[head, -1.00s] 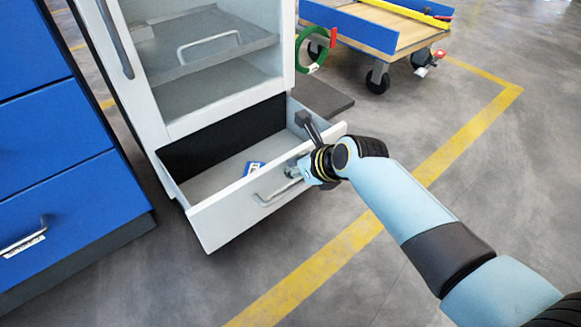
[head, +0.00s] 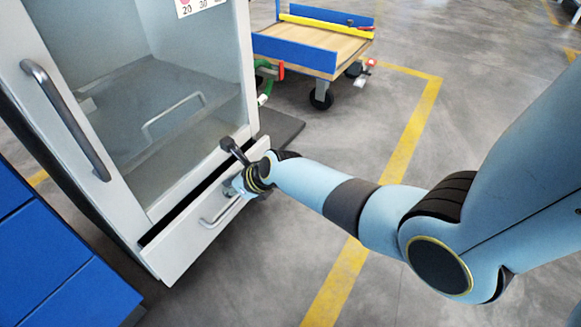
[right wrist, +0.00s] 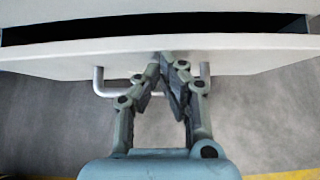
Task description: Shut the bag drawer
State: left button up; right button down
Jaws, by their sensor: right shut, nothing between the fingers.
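The bag drawer (head: 190,235) is the white drawer at the bottom of the white cabinet. It stands slightly open, with a narrow dark gap along its top edge; what lies inside is hidden. Its bar handle (head: 222,207) is on the front. My right gripper (head: 232,186) is at the right part of the drawer front, shut and empty. In the right wrist view, its fingertips (right wrist: 168,62) meet at the drawer front (right wrist: 230,52), between the two posts of the handle (right wrist: 100,85). They seem to touch the front. My left gripper is not in view.
The white cabinet (head: 62,105) has a glass door with a long handle above the drawer. Blue drawers (head: 55,265) stand at the lower left. A wooden cart (head: 310,50) with blue sides stands behind. The floor on the right is clear, with yellow lines.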

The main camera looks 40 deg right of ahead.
aim_at(217, 181)
jog(key=w, duration=0.1)
jog(key=w+a, duration=0.1)
jog(key=w, duration=0.1)
jog(key=shift+w+a, duration=0.1)
jog(key=shift+w, duration=0.25)
jog(key=shift+a+r, duration=0.1)
jog(key=shift+a, duration=0.05)
